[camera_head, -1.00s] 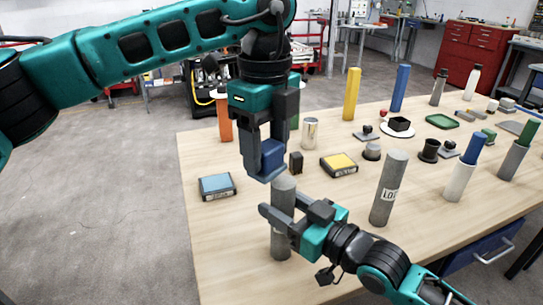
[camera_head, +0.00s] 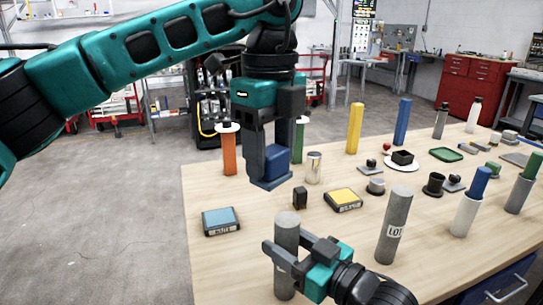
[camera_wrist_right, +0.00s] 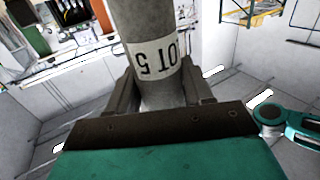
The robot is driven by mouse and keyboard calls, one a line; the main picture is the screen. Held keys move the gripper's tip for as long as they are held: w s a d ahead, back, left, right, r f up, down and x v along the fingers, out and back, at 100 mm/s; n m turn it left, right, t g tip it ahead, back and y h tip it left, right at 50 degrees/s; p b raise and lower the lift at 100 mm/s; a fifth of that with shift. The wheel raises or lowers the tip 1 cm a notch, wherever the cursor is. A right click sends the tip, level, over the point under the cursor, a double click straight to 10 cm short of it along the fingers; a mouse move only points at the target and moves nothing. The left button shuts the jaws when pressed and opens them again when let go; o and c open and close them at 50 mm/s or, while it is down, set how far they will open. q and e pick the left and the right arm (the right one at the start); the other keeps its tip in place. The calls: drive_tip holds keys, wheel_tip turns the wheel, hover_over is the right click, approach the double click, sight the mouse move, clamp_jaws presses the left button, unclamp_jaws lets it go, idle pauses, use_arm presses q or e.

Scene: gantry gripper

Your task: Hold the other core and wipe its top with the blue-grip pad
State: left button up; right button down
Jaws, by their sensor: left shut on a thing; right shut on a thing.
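My left gripper (camera_head: 268,178) points down and is shut on the blue-grip pad (camera_head: 277,160). The pad is in the air just above and slightly left of a grey core's top, with a visible gap between them. That grey core (camera_head: 287,230) stands upright, and my right gripper (camera_head: 286,252) is shut around it from the side. A second grey core (camera_head: 394,222) with a "LOT" label stands upright to the right.
On the wooden table (camera_head: 240,265) are a blue-topped block (camera_head: 221,220), a yellow-topped block (camera_head: 343,198) and a small black block (camera_head: 300,197). A metal can (camera_head: 314,167) stands behind. Several coloured cylinders stand farther right. The table's front left is clear.

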drive_tip(key=shift+c, duration=1.9)
unclamp_jaws()
